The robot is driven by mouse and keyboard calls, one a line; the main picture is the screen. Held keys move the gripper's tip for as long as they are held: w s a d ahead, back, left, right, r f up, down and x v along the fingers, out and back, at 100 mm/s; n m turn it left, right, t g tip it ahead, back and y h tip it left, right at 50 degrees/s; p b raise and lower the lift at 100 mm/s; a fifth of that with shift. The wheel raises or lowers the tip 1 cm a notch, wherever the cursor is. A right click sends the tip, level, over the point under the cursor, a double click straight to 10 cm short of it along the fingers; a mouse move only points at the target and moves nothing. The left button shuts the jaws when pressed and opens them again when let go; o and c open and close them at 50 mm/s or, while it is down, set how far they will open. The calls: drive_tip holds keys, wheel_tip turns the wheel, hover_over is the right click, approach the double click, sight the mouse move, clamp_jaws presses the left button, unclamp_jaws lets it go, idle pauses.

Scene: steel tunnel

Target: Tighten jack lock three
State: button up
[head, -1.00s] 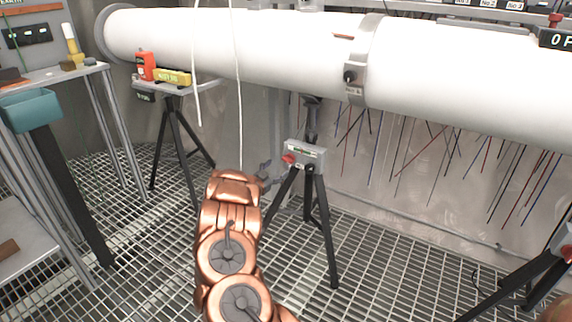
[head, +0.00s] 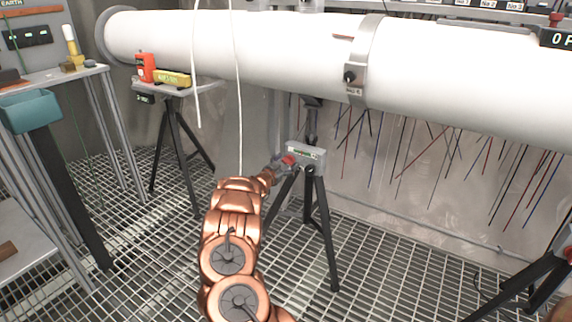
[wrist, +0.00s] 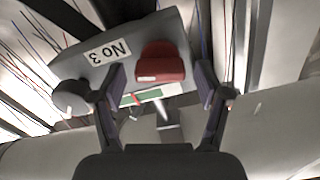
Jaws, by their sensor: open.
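The jack head (head: 303,153) is a grey box on a black tripod under the white pipe. In the wrist view the grey box (wrist: 85,72) carries a "No 3" label, upside down. Its red lock (wrist: 161,64) lies between the two fingers of my gripper (wrist: 160,88). The fingers are open, one on each side of the red lock, with gaps visible. In the head view the red lock (head: 289,160) shows at the box's left side, with my gripper (head: 280,165) right at it, partly hidden by my wrist. A green level strip (wrist: 142,97) shows beside the lock.
The white pipe (head: 260,45) runs above the jack. The tripod's black legs (head: 325,235) stand on the grating. Another tripod with red and yellow items (head: 172,79) stands left. A white cable (head: 239,110) hangs near my arm. Thin coloured rods (head: 440,150) hang behind.

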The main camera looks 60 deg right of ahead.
drive_tip(key=c, duration=1.2)
drive_tip(key=shift+o, duration=0.2)
drive_tip(key=shift+f+m+b, duration=0.1)
drive_tip(key=shift+m+b, duration=0.2)
drive_tip(key=shift+b, duration=0.05)
drive_tip(key=m+b, duration=0.2)
drive_tip(key=shift+a+f+m, duration=0.1)
drive_tip(key=shift+f+m, duration=0.1)
drive_tip(key=shift+m, duration=0.2)
drive_tip(key=m+b, duration=0.4)
drive_tip(key=b, duration=0.1)
drive_tip(key=shift+f+m, duration=0.2)
drive_tip(key=shift+m, duration=0.1)
drive_tip(key=m+b, duration=0.5)
drive_tip(key=b, duration=0.1)
drive_tip(key=shift+r+m+b, duration=0.1)
drive_tip(key=shift+m+b, duration=0.35)
drive_tip(key=shift+m, duration=0.25)
